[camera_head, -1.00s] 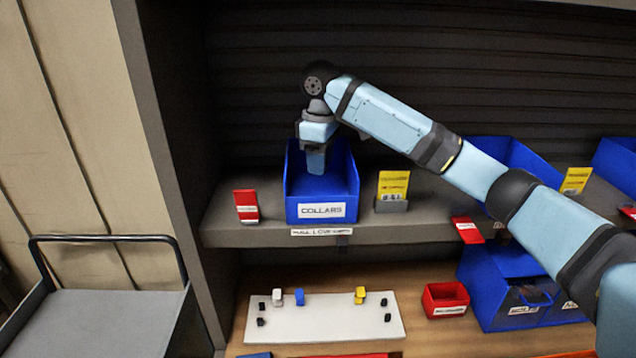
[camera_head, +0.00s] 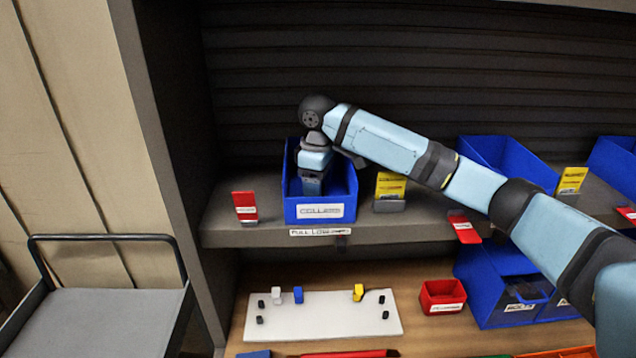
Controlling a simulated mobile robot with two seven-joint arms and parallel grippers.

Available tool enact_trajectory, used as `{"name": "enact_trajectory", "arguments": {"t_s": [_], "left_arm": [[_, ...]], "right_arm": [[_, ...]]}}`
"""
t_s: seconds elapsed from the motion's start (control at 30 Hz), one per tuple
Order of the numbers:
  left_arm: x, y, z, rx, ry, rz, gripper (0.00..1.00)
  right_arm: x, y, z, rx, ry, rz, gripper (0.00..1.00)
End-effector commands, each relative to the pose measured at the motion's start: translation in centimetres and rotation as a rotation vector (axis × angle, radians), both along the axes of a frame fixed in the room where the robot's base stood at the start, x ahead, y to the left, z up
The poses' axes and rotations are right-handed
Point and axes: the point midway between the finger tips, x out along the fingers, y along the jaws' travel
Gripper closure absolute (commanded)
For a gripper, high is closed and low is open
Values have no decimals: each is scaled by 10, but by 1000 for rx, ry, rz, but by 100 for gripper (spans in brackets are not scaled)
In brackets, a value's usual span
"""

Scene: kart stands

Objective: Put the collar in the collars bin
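The blue collars bin (camera_head: 321,212) stands on the shelf left of centre, with a white label on its front. My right gripper (camera_head: 312,187) points down inside the bin, its fingers below the rim line. The fingertips are too small and shaded to show whether they are open or shut. I cannot make out a collar in or under the gripper. My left gripper is not in view.
A red card (camera_head: 245,207) stands left of the bin and a yellow card (camera_head: 390,187) right of it. Below are a white board (camera_head: 322,322) with small blocks, a small red bin (camera_head: 442,297) and more blue bins (camera_head: 507,292). A grey cart (camera_head: 100,322) stands at left.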

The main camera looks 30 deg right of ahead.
Motion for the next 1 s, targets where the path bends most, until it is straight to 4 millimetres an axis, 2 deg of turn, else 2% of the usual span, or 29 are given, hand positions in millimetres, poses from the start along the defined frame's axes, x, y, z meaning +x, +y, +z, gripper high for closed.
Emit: {"name": "enact_trajectory", "arguments": {"t_s": [0.23, 0.33, 0.47, 0.73, 1.0], "left_arm": [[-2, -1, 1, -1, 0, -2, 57], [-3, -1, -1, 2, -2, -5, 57], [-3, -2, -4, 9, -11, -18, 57], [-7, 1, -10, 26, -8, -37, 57], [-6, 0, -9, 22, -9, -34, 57]], "right_arm": [[0, 0, 3, 1, -1, 0, 38], [1, 0, 11, 1, -3, 0, 38], [1, 1, 34, 2, -4, 1, 38], [1, -1, 95, -1, -5, -1, 38], [0, 0, 120, 0, -1, -1, 38]]}}
